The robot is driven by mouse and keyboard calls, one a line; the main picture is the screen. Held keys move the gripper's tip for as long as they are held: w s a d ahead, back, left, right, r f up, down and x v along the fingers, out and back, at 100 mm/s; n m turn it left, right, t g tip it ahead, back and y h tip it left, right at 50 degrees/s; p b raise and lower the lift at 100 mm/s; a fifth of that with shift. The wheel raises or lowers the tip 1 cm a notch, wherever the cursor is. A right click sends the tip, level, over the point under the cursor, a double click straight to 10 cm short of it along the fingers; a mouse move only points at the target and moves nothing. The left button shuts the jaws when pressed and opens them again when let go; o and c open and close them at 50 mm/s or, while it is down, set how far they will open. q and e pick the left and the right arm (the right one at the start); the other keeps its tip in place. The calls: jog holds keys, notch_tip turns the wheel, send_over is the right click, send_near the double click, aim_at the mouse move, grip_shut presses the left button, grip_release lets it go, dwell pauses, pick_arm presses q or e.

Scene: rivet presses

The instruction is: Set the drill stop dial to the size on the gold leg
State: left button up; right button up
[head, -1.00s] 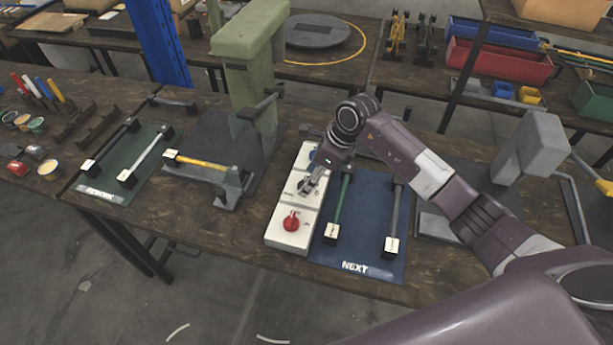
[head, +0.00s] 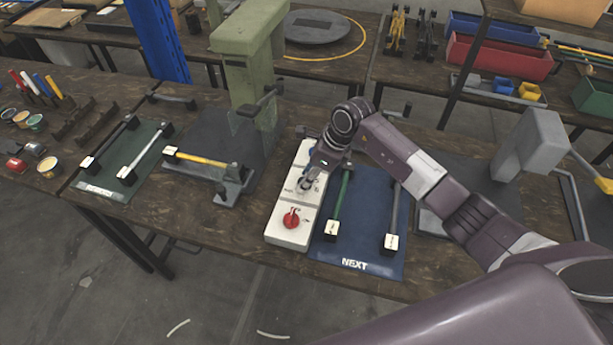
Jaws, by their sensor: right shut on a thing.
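The white dial box (head: 284,233) lies lengthwise on the bench, with a red dial (head: 291,218) at its near end. My right gripper (head: 304,188) points down at the middle of the box, shut on a dial there that is mostly hidden by the fingers. A blue dial at the far end is covered by my arm. The gold leg (head: 201,161) lies across the fixture under the green press (head: 249,75), with a white tag (head: 170,152) at its left end. The writing on the tag is too small to read. My left gripper is not in view.
A blue NEXT mat (head: 357,263) with a green leg (head: 341,196) and a grey leg (head: 393,215) lies right of the box. A green mat (head: 104,189) with two legs is at left. A grey press (head: 532,146) stands at right.

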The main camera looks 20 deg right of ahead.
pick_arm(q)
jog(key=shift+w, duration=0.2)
pick_arm(e)
jog(key=shift+m+t, duration=0.3)
jog(key=shift+m, duration=0.5)
jog(key=shift+m+t+h, duration=0.4)
jog(key=shift+m, duration=0.8)
jog(key=m+h+b, duration=0.1)
jog(key=m, duration=0.2)
jog(key=shift+a+t, duration=0.15)
jog(key=shift+t, duration=0.15)
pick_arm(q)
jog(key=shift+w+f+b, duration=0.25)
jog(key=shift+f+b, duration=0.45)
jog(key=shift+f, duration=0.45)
pick_arm(e)
jog(key=shift+s+m+h, duration=0.1)
jog(key=shift+m+h, duration=0.5)
jog(key=shift+m, duration=0.8)
jog(key=shift+r, duration=0.1)
jog(key=o, duration=1.2)
jog(key=shift+c, duration=0.2)
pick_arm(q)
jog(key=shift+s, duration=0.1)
